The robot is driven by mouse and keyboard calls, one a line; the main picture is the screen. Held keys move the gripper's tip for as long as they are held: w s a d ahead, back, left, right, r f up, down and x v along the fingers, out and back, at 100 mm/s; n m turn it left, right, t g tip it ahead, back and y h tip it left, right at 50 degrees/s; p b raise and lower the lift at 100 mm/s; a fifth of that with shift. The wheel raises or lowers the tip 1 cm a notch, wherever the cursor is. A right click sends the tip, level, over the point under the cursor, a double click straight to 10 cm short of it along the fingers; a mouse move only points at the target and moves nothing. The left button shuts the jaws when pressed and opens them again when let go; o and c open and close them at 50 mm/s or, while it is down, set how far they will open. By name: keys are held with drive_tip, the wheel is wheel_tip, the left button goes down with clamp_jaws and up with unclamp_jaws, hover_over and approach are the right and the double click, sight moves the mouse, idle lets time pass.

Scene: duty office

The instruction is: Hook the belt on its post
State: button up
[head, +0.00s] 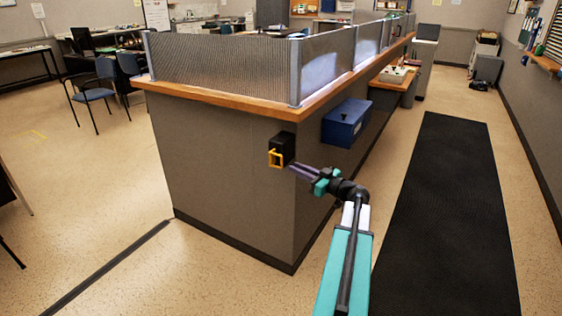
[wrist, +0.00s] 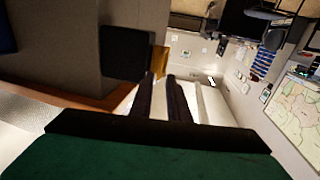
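My gripper (head: 293,168) is right beside the housing. In the wrist view my gripper (wrist: 160,78) shows two dark fingers with a gap between them and nothing held. Whether a fingertip touches the yellow end cannot be told. No belt strap or receiving post can be made out.
A blue box (head: 346,123) is mounted on the counter side, right of the housing. The wooden counter top (head: 210,92) carries screen panels. A black mat (head: 445,210) lies along the aisle on the right. Open floor (head: 90,200) extends to the left, with blue chairs (head: 92,94) farther back.

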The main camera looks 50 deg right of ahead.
sight(282, 166)
drive_tip(key=w+p, duration=0.1)
drive_tip(key=w, duration=0.7)
drive_tip(key=shift+w+a+p, duration=0.15)
drive_tip(key=shift+w+p, duration=0.05)
drive_tip(key=shift+p, duration=0.2)
clamp_jaws()
idle(1.0)
drive_tip(key=shift+a, duration=0.4)
drive_tip(key=shift+d, duration=0.2)
drive_tip(key=shift+a, duration=0.1)
